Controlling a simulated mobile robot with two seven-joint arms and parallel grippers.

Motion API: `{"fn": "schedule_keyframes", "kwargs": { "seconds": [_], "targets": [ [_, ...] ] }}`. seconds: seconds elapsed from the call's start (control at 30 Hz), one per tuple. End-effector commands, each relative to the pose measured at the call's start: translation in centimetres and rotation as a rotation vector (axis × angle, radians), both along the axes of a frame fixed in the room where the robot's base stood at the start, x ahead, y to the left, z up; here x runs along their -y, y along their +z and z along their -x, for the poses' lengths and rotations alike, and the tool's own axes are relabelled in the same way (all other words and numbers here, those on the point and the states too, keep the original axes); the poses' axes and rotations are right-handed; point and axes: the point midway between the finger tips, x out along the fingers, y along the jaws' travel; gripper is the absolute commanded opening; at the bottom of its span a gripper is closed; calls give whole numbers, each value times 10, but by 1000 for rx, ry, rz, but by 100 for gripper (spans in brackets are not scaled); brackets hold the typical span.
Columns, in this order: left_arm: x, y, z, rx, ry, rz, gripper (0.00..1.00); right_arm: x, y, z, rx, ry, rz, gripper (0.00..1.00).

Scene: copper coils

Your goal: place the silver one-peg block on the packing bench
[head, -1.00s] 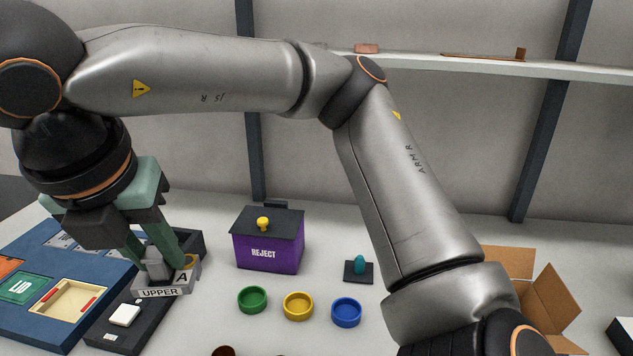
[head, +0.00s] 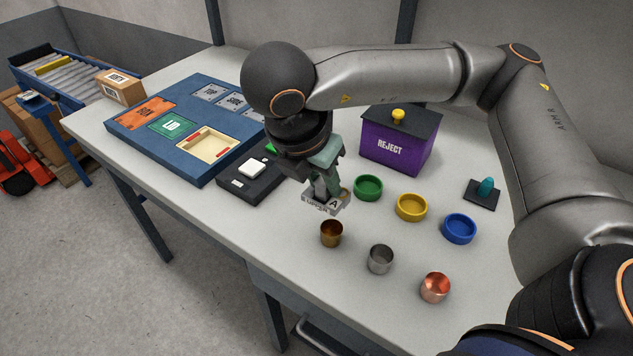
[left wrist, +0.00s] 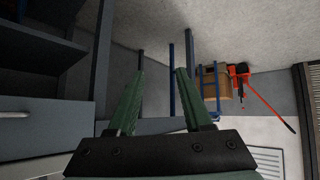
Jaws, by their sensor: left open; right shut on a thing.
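The silver block (head: 327,206), with "UPPER" and "A" on its faces, is in my right gripper (head: 325,186) in the head view. The gripper is shut on it from above, and its fingers hide the block's peg. The block is over the packing bench (head: 275,235), just right of the black device and left of the green ring; I cannot tell whether it touches the bench. My left gripper (left wrist: 160,105) is open and empty in the left wrist view, away from the bench top.
A black device (head: 250,180) with a white pad and a blue board (head: 150,140) lie left. Green (head: 368,187), yellow and blue rings, metal cups (head: 380,259) and the purple reject bin (head: 397,145) surround the block. Bare bench lies front left of the cups.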

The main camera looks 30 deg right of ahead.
Motion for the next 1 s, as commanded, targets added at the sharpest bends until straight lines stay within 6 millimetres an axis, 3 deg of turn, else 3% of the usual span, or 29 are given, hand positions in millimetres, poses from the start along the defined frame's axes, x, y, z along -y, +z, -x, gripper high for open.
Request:
{"fn": "schedule_keyframes", "kwargs": {
  "seconds": [0.2,0.4,0.7,0.83,1.0],
  "targets": [
    [5,-9,1,-5,-8,6,50,15,-32,-49,-5,-2,-1,0],
    [11,-6,1,-8,-20,13,50,23,-59,-74,-2,0,2,0],
    [9,-4,-1,-3,-17,9,50,28,-83,-91,-2,1,3,0],
    [6,-2,-2,2,-13,7,50,28,-102,-90,-1,2,3,0],
    [3,-3,-2,2,-8,2,50,28,-109,-90,2,2,0,0]
  ]
}}
